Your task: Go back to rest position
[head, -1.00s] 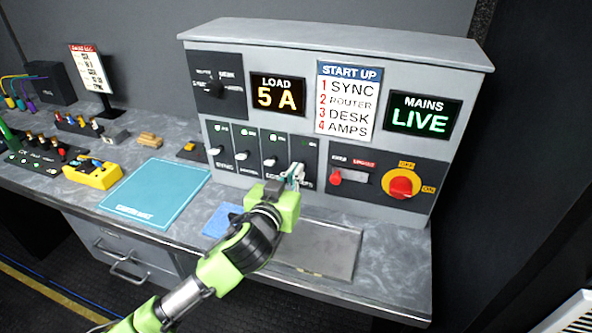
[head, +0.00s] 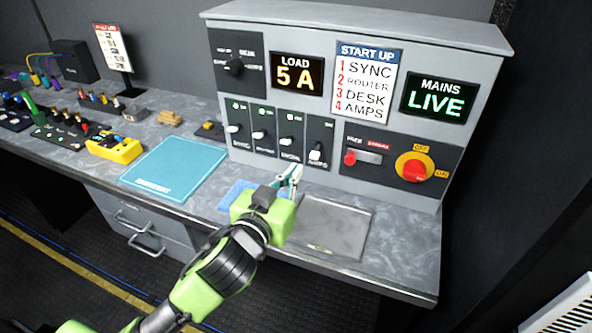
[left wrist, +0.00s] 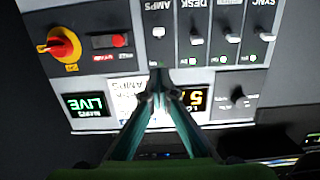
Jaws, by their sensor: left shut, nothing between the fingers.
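My left gripper (head: 289,178) is shut and empty in the head view. It hovers in front of the lower part of the grey power panel (head: 345,25), below the AMPS switch (head: 317,153), and looks apart from it. In the left wrist view the panel appears upside down, and the closed fingertips (left wrist: 160,82) stand in front of it. The SYNC, router and desk switches (head: 262,135) sit left of AMPS; green lights show above those three. The load display (head: 297,75) reads 5 A and the mains display (head: 437,101) reads LIVE. My right gripper is not in view.
The desk holds a teal folder (head: 175,168), a blue cloth or pad (head: 236,192), a grey metal plate (head: 335,225) and a yellow box (head: 114,147). A red-handled rotary switch (head: 414,170) is at the panel's right. Open floor lies in front of the desk.

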